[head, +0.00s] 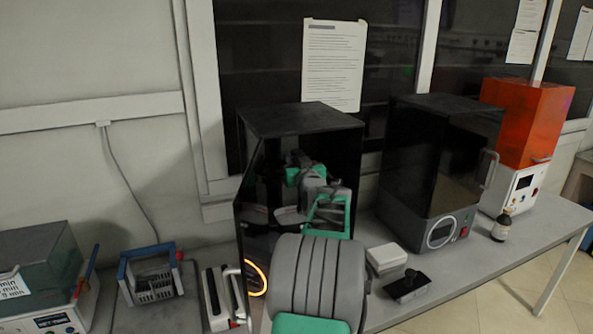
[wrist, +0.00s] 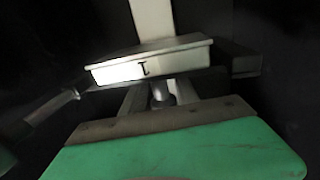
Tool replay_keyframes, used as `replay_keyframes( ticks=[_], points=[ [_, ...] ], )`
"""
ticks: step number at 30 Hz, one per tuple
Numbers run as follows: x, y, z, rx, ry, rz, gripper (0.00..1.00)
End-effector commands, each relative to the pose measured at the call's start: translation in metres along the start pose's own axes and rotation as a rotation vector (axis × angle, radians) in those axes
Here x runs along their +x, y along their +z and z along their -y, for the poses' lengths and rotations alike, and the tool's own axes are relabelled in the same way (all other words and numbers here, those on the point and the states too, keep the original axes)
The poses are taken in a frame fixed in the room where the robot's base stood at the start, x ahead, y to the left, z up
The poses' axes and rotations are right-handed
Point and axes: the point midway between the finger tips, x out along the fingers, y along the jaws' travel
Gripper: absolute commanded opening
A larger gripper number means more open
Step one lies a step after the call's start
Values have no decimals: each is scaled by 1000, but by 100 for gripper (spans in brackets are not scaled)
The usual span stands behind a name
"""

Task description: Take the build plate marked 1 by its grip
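The build plate (wrist: 150,62) marked 1 shows in the wrist view as a pale, shallow block with a dark 1 on its front face. A pale upright column (wrist: 152,18) stands behind it. A short grey round post, the grip (wrist: 160,92), shows just below the plate. My gripper (wrist: 159,92) has its two grey fingers apart, one on each side of the post; contact with it is not clear. In the head view my gripper (head: 303,177) is inside the open black printer (head: 300,118); the plate cannot be made out there.
Dark walls of the printer close in around my gripper. A second dark machine (head: 435,150) and an orange-hooded one (head: 528,115) stand right. A white box (head: 386,258), a small black block (head: 407,287) and a brown bottle (head: 501,226) are on the bench (head: 540,235).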

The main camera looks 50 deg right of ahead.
Motion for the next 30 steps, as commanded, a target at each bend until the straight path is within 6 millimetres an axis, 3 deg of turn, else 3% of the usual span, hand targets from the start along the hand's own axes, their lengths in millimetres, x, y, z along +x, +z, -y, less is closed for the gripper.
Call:
replay_keyframes(
  ticks=[13,30],
  points=[
    [0,0,-1,0,1,0,0],
    [0,0,-1,0,1,1,0]
  ],
)
